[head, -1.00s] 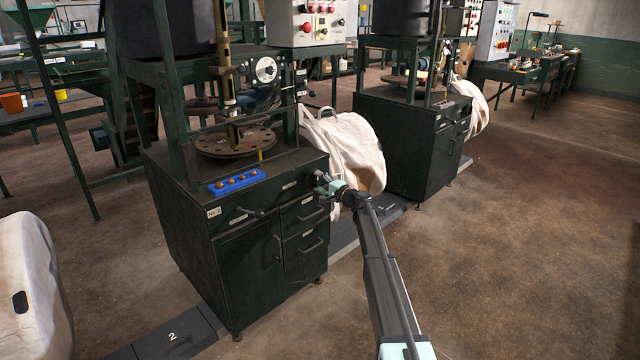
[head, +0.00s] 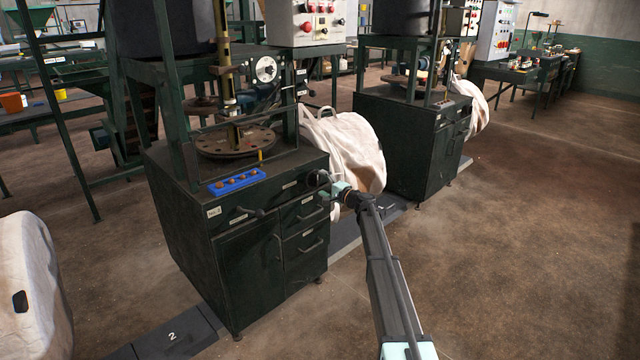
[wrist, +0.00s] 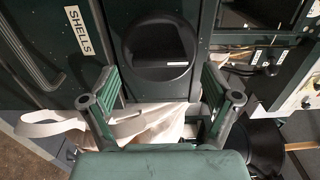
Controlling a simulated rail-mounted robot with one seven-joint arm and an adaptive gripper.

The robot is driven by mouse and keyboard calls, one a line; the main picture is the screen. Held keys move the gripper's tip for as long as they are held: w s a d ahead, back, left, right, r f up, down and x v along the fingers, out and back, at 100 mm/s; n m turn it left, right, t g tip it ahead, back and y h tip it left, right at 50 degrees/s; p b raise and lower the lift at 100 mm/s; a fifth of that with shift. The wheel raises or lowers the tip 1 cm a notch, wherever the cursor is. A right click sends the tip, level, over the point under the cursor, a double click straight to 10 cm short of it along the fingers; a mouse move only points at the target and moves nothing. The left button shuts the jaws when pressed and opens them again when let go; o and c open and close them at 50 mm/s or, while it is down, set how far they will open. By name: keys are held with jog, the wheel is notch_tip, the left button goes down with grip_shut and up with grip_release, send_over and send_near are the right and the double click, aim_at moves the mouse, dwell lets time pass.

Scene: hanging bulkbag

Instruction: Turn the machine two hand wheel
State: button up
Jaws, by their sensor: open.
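Machine two's dark green cabinet (head: 235,235) stands left of centre in the head view. In the wrist view, a black round wheel-like part (wrist: 157,75) sits on a dark green panel, likely the hand wheel. My gripper (head: 320,179) is at the cabinet's upper right front corner. In the wrist view my gripper (wrist: 160,84) is open and empty, its two green fingers spread to either side below the round part. Contact with it cannot be told.
A white bulk bag (head: 345,150) hangs right behind the cabinet, and its strap shows below the fingers in the wrist view (wrist: 75,127). A second machine cabinet (head: 405,140) stands beyond. A blue tray (head: 237,181) lies on the cabinet top. Floor at right is clear.

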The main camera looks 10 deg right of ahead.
jog(key=v, duration=1)
jog(key=shift+r, duration=0.1)
